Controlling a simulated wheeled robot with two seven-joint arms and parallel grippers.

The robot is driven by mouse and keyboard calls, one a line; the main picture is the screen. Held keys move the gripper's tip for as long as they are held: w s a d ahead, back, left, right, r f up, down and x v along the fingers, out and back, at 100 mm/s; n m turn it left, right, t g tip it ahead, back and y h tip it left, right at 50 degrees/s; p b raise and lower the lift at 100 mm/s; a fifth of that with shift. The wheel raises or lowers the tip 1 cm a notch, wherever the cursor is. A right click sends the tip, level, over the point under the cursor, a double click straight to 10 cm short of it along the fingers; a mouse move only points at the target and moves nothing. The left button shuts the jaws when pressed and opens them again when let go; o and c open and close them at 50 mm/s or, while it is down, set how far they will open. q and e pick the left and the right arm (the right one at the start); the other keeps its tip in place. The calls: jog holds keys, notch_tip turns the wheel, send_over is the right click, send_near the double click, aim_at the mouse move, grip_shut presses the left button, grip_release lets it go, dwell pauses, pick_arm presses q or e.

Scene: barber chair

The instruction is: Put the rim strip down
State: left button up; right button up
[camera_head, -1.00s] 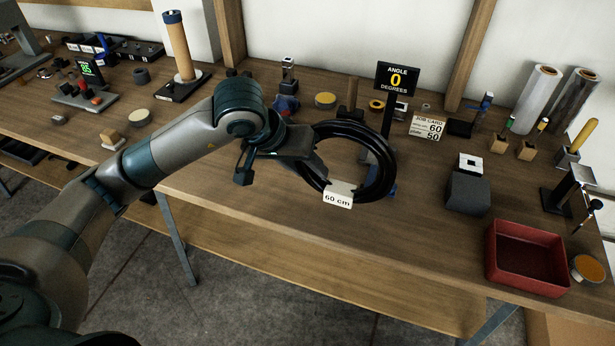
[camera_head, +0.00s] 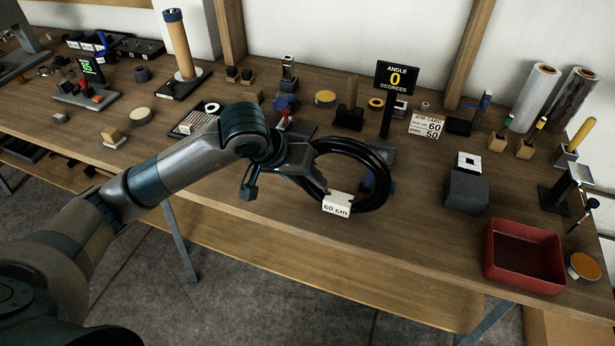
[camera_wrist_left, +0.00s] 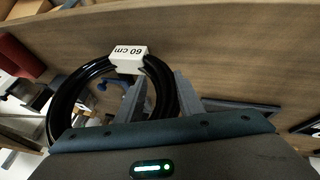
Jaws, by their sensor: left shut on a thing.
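The rim strip (camera_head: 372,200) is a coiled black band with a white "60 cm" tag (camera_head: 337,205) on its near side. My left gripper (camera_head: 312,168) is shut on the left side of the coil. The coil is over the middle of the wooden bench, tilted toward me; I cannot tell whether its lower edge touches the bench top. In the left wrist view the coil (camera_wrist_left: 62,110) lies between and beyond the fingers (camera_wrist_left: 160,95), with the tag at its top. My right gripper is not in view.
The angle sign (camera_head: 396,78) on its post stands just behind the coil, with a blue part beside it. A grey block (camera_head: 466,192) and a red tray (camera_head: 523,256) stand to the right. The bench front (camera_head: 270,215) left of the coil is clear.

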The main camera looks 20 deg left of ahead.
pick_arm(q)
jog(key=o, duration=1.3)
